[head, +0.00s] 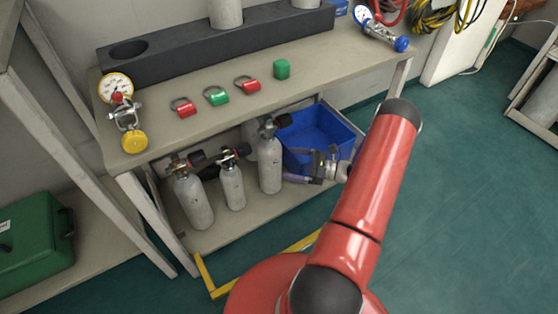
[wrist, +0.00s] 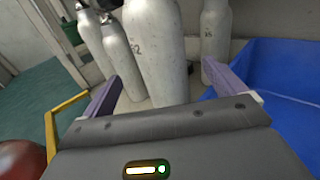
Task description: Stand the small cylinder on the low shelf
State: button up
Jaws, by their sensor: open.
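The small grey cylinder (head: 233,187) with a black valve stands upright on the low shelf (head: 235,225), between two larger cylinders. In the wrist view it is the slimmer grey cylinder (wrist: 123,62) left of centre. A larger cylinder (head: 270,168) stands to its right, closest to my gripper (head: 291,168). In the wrist view this larger cylinder (wrist: 156,55) is straight ahead. My gripper is open and empty, its purple fingers spread, at the shelf's right part beside the blue bin. I cannot tell whether the larger cylinder is between the fingertips.
Another cylinder (head: 194,203) stands at the shelf's left, and one (wrist: 214,40) stands behind. A blue bin (head: 325,128) is close on the right. The bench top (head: 180,135) above holds rings, gauges and a dark rack (head: 180,60). A yellow frame (head: 205,275) lies along the front.

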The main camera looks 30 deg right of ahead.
jog(key=shift+v, duration=1.65)
jog(key=shift+s, duration=0.1)
